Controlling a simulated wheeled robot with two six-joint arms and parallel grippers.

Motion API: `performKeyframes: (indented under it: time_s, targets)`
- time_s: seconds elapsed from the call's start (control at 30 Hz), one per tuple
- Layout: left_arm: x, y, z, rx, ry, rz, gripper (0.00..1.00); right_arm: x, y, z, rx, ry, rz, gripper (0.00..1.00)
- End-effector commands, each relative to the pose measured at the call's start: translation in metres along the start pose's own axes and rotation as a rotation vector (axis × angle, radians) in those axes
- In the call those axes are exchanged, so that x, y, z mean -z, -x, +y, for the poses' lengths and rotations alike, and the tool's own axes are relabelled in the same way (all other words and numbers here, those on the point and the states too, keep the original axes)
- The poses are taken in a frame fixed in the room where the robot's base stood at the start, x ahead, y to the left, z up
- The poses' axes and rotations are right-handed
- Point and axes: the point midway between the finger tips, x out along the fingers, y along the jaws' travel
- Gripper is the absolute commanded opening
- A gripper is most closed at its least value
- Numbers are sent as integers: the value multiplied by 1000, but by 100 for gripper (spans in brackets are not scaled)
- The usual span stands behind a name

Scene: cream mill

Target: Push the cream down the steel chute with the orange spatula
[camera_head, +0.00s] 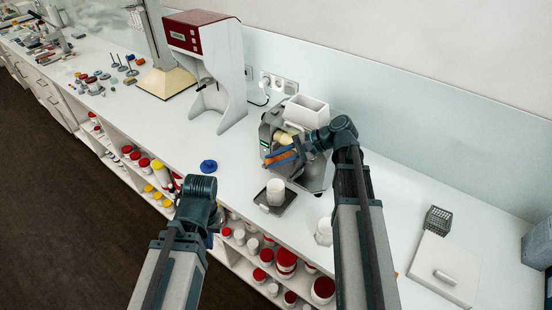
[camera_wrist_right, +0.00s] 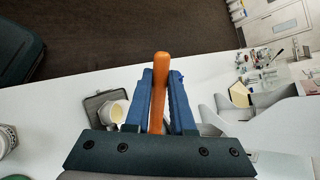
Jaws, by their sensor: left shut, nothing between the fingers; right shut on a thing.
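My right gripper (camera_head: 290,150) is at the mill (camera_head: 268,131) on the counter, with its arm coming in from the right. It is shut on the orange spatula (camera_head: 280,158). In the right wrist view the orange handle (camera_wrist_right: 160,90) stands between the blue fingers. A pale yellow lump, seemingly cream, shows by the gripper at the mill; the arm hides much of the chute. A white jar (camera_head: 275,188) stands on a dark square plate (camera_head: 289,200) before the mill; pale cream shows in it in the wrist view (camera_wrist_right: 115,114). My left gripper (camera_head: 210,239) is shut and empty by the counter's front edge.
A white rectangular bin (camera_head: 306,112) is on top of the mill. A red and white machine (camera_head: 210,60) stands to the left. A wire basket (camera_head: 437,219) is at right.

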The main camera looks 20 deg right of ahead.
Motion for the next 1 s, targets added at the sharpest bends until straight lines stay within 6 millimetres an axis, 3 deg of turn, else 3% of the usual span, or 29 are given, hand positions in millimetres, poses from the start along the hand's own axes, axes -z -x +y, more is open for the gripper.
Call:
performKeyframes:
  time_s: [0.43,1.0]
  targets:
    - [-3,44,-4,0,0,0,0,-41,16,-19,-1,0,-1,0]
    - [-3,54,-5,0,0,0,0,-51,19,-24,0,0,-1,0]
